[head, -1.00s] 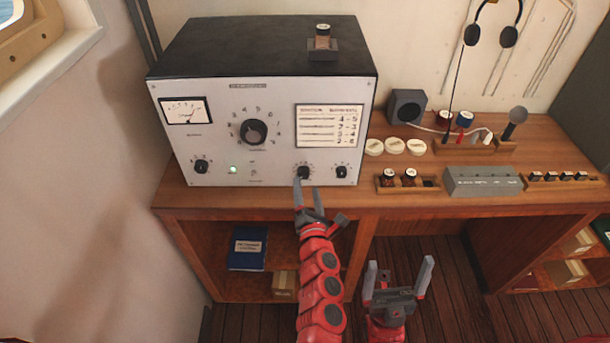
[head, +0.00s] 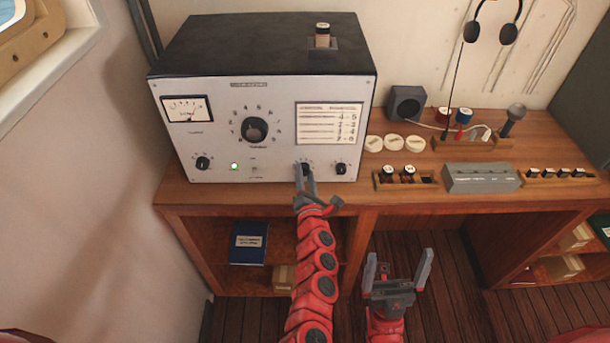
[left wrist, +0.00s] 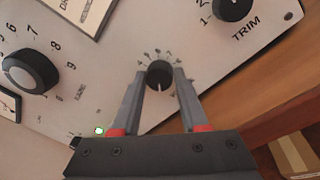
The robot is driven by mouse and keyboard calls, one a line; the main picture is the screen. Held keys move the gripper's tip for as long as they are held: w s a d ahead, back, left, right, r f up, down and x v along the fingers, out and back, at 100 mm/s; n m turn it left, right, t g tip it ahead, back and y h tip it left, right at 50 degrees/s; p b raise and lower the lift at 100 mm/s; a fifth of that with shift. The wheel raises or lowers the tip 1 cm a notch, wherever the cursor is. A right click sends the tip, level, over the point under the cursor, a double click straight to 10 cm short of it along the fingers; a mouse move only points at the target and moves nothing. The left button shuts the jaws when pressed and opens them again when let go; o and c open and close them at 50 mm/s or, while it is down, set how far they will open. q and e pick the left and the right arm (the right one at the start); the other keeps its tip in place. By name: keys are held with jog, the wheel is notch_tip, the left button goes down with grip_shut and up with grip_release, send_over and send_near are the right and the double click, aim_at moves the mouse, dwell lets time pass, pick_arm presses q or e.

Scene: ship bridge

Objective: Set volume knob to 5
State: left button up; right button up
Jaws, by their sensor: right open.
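The grey radio (head: 285,90) stands on the wooden desk. My right gripper (head: 397,268) is open and empty, low in front of the desk.
The TRIM knob (left wrist: 233,7) sits close to the right of the held knob. A large numbered dial (head: 254,130), another small knob (head: 203,163) and a lit green lamp (head: 234,166) share the panel. A grey box (head: 480,179) and a microphone (head: 514,117) stand further right.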

pick_arm(q)
grip_shut()
